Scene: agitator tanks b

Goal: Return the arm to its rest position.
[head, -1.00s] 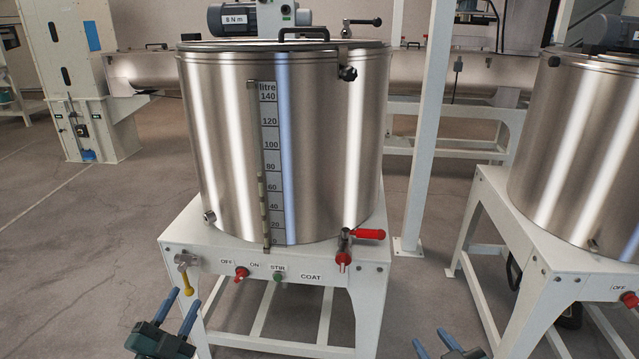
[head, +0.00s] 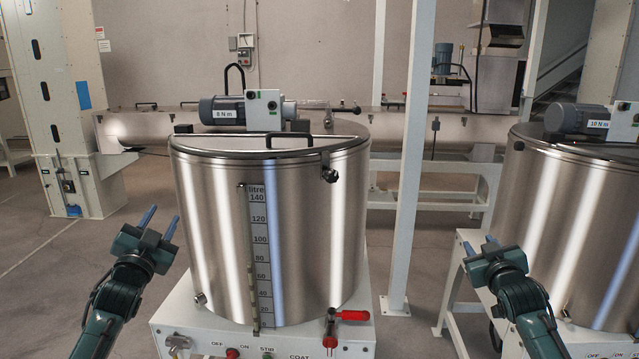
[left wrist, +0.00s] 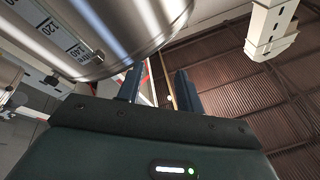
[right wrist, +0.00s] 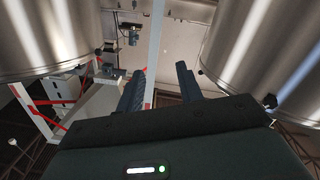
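My left gripper (head: 159,225) is raised to the left of the middle steel tank (head: 280,240), apart from it. Its two blue fingers are spread with nothing between them, as the left wrist view (left wrist: 155,88) also shows. My right gripper (head: 479,247) is raised between the middle tank and the right tank (head: 575,220). Its fingers are apart and empty, also in the right wrist view (right wrist: 160,85). Both forearms come up from the bottom of the head view.
The middle tank stands on a white frame (head: 190,335) with a red-handled valve (head: 350,315) and OFF, ON and STIR controls. A white post (head: 405,180) rises behind, between the tanks. A white cabinet (head: 60,100) stands at the back left. The floor left of the tank is clear.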

